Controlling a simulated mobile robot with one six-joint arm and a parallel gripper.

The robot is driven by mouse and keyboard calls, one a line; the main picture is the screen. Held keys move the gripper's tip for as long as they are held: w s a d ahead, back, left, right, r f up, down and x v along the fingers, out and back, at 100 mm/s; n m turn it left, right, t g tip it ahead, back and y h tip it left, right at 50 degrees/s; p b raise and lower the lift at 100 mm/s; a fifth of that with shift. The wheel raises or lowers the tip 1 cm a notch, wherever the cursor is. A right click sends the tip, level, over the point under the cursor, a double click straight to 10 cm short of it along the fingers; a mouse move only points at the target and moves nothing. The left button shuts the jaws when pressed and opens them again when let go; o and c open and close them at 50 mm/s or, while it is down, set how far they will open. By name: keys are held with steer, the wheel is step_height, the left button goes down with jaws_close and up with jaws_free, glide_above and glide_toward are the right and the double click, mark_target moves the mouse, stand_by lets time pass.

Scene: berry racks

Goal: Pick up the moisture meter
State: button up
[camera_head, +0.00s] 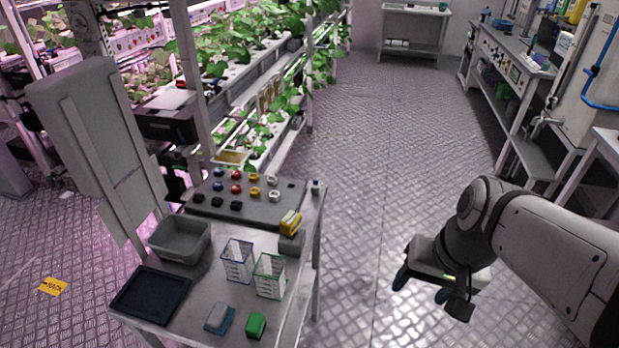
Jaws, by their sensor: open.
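A small yellow device with a dark marking (290,222) stands in a grey holder (291,242) at the right edge of the work table (190,268). It looks like the moisture meter, but it is too small to be sure. My gripper (422,287) is at the right, over the open floor, well apart from the table and the yellow device. Its two dark blue fingers are spread and point down. Nothing is between them.
The table also holds a grey bin (180,226), a dark tray (148,309), a blue basket (238,262), a green basket (270,278), a green block (256,325) and a blue-grey block (219,319). Plant racks stand behind. The floor aisle is clear.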

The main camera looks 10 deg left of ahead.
steer(key=shift+o, duration=1.3)
steer(key=a+f+m+g+y, duration=0.2)
steer(key=a+f+g+y, duration=0.1)
steer(key=a, duration=0.4)
steer(key=shift+w+m+y, duration=0.2)
steer(key=shift+m+y, duration=0.2)
steer(key=m+t+y+b, duration=0.2)
steer(key=m+t+y, duration=0.7)
steer(key=m, duration=0.9)
glide_toward(284, 218)
steer(key=w+a+f+g+y, duration=0.1)
steer(key=w+a+f+y, duration=0.1)
steer(key=w, duration=0.1)
steer(key=shift+w+f+g, duration=0.1)
steer(key=shift+f+g, duration=0.3)
steer(key=x, duration=0.2)
steer(key=p+x, duration=0.1)
steer(key=x, duration=0.2)
steer(key=p+x, duration=0.1)
steer(key=x, duration=0.1)
steer(key=shift+w+a+r, duration=0.2)
steer(key=shift+a+r, duration=0.05)
steer(key=shift+a, duration=0.05)
steer(key=c, duration=1.2)
